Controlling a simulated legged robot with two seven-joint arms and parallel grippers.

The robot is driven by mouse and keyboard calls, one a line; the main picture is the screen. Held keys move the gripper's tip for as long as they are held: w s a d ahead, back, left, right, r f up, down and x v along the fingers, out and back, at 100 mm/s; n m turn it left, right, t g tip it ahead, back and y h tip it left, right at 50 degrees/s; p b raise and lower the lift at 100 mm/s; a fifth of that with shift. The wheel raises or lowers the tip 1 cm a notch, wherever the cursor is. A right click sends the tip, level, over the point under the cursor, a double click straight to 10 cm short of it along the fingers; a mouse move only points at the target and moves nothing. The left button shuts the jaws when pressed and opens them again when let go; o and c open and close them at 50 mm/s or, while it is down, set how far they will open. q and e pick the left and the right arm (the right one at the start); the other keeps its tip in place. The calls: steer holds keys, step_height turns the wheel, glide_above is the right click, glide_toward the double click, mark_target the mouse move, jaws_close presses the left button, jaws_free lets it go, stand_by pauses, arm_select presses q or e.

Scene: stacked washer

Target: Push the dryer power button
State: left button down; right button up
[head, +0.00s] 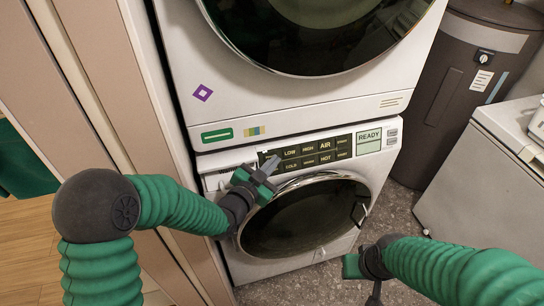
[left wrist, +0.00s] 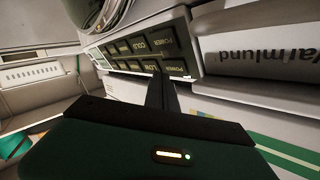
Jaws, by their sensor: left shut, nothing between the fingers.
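The black control panel (head: 315,150) is on the lower machine's top front, with two rows of labelled buttons. In the left wrist view the panel (left wrist: 125,62) appears upside down. The dryer power button (left wrist: 178,69) shows there as the POWER key in the row with LOW. Another POWER key (left wrist: 170,43) is in the row with COLD. My left gripper (head: 268,165) is shut and empty, in front of the panel's left end, hiding the POWER keys in the head view. Its fingertips (left wrist: 161,82) are close to the LOW row; contact cannot be told. My right gripper (head: 360,268) is low at right, its fingers unclear.
The upper machine (head: 290,90) with its round door stands above the lower door (head: 305,215). The READY display (head: 369,140) is at the panel's right. A brown water tank (head: 460,90) and white chest (head: 490,190) stand right. A wall edge (head: 110,70) is left.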

arm_select(q)
steer(key=s, duration=0.1)
steer(key=s+d+r, duration=0.1)
steer(key=s, duration=0.1)
steer(key=s+r+p, duration=0.1)
steer(key=s, duration=0.1)
steer(key=shift+s+d+r, duration=0.1)
steer(key=shift+d+r, duration=0.1)
steer(key=shift+d, duration=0.15)
stand_by(1.8)
